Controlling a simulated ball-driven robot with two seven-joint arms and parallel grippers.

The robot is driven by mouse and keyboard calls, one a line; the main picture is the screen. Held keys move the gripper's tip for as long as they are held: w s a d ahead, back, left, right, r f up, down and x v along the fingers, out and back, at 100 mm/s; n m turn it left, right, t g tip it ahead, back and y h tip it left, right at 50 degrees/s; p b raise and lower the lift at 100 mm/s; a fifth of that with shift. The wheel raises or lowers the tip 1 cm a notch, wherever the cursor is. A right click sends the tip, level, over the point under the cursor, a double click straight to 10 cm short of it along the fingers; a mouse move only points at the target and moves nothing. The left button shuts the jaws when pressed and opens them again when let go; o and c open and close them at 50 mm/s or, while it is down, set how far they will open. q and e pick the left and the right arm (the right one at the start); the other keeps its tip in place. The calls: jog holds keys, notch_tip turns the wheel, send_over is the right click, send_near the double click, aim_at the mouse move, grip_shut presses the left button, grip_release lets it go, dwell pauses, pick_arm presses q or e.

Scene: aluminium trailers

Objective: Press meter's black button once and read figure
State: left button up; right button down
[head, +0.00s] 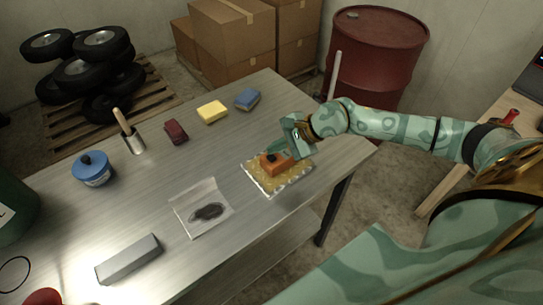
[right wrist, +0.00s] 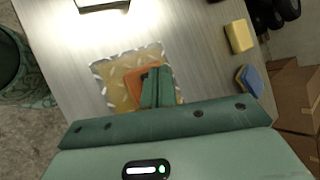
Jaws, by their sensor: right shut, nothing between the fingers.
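The orange meter (head: 277,165) lies on a yellowish sample plate (head: 268,184) with a pale jagged edge, near the right side of the metal table. Its black button (head: 271,157) shows as a dark knob on top. My right gripper (head: 284,151) is shut and empty, its fingertips just over the meter, close to the button; whether they touch is unclear. In the right wrist view the shut fingers (right wrist: 158,88) cover part of the meter (right wrist: 134,80) and hide most of the button. No reading is legible. My left gripper is not in view.
A red drum (head: 380,55) stands behind.

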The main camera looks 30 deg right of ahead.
aim_at(276, 158)
dwell(0.3)
jog(key=shift+f+b, duration=0.35)
jog(key=shift+f, duration=0.05)
jog(key=shift+f+b, duration=0.4)
jog(key=shift+f, duration=0.05)
dwell(0.6)
jog(key=shift+r, duration=0.1)
jog(key=shift+r+p, duration=0.6)
jog(key=shift+r, duration=0.2)
jog(key=shift+r+p, duration=1.8)
jog(key=shift+r, duration=0.75)
jog(key=shift+f, duration=0.1)
